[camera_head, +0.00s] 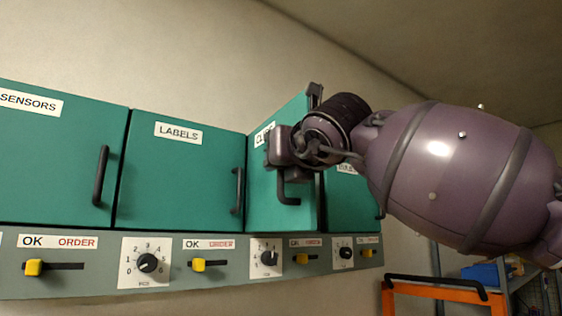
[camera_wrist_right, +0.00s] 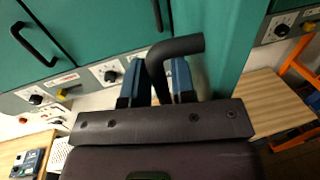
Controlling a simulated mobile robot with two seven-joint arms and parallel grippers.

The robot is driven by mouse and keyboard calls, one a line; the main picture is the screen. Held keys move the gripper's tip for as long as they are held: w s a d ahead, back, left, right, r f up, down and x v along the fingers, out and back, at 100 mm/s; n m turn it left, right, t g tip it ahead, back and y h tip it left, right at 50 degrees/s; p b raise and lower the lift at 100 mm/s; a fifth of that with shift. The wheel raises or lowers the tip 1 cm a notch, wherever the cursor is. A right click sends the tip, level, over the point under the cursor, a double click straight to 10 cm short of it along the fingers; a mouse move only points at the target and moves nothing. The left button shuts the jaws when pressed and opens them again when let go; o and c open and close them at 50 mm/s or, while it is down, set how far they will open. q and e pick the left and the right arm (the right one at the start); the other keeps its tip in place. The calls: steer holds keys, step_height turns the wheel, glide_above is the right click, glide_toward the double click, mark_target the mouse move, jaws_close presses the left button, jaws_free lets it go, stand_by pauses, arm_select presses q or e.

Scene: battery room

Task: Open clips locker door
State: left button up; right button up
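The clips locker door (camera_head: 262,185) is a teal panel whose label is partly hidden by my right gripper. It stands ajar, its right edge swung out from the locker row. Its black bar handle (camera_head: 289,198) is near that edge, the upper part behind my gripper. My right gripper (camera_head: 283,160) is at this handle. In the right wrist view, the handle (camera_wrist_right: 182,46) passes between the blue-grey fingertips (camera_wrist_right: 156,85), which appear shut on it. The door's teal face (camera_wrist_right: 195,18) shows beyond. My left gripper is in neither view.
Shut teal doors, labels (camera_head: 178,165) and sensors (camera_head: 55,150), are to the left. A grey strip (camera_head: 105,275) below carries dials and yellow sliders. An orange frame (camera_head: 430,290) and a blue object (camera_head: 485,273) on shelving are at lower right.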

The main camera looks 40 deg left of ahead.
steer(key=shift+f, duration=0.1)
steer(key=b+v, duration=0.2)
steer(key=v, duration=0.8)
steer(key=shift+d, duration=0.4)
steer(key=shift+s, duration=0.15)
